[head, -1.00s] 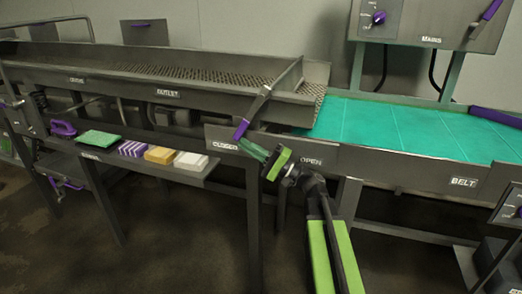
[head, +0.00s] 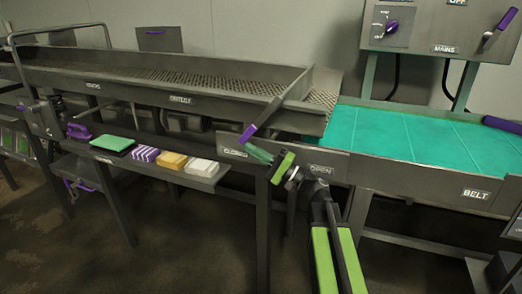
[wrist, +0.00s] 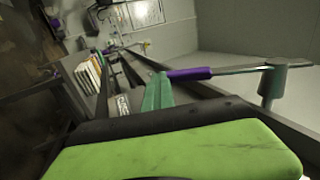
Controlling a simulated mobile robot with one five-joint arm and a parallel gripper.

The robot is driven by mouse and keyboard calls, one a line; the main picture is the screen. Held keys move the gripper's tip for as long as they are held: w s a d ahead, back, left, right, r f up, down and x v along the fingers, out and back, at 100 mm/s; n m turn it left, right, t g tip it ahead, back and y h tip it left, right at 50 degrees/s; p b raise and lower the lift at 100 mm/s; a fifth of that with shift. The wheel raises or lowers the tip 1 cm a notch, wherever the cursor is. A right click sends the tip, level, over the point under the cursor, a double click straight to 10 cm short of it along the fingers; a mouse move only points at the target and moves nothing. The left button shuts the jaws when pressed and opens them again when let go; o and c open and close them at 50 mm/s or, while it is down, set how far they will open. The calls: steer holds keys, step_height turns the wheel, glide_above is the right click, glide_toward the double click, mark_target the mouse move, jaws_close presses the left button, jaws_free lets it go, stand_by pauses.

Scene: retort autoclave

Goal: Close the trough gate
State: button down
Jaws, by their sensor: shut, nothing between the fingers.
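The trough gate's lever (head: 283,99) is a grey bar slanting across the trough's right end. Its purple handle (head: 249,133) points toward the front, just above and right of the CLOSED label (head: 236,153). The OPEN label (head: 320,169) is farther right, partly behind my arm. My gripper (head: 256,152) has teal fingers, shut and empty, at the front plate just below the handle's tip. In the wrist view the purple handle (wrist: 190,74) lies just beyond the fingertips (wrist: 160,80), with the bar running right to a grey post (wrist: 272,82). Whether fingers and handle touch, I cannot tell.
The trough (head: 150,94) runs left, above a shelf with a green pad (head: 112,143) and striped, yellow and white blocks. A teal belt (head: 410,138) lies right, below a mains panel (head: 440,28). The floor in front is open.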

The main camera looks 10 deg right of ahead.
steer(key=s+d+f+b, duration=0.6)
steer(key=d+f+b, duration=0.2)
steer(key=d, duration=0.1)
steer(key=shift+s+f+b, duration=0.2)
steer(key=shift+f+b, duration=0.1)
steer(key=shift+b, duration=0.1)
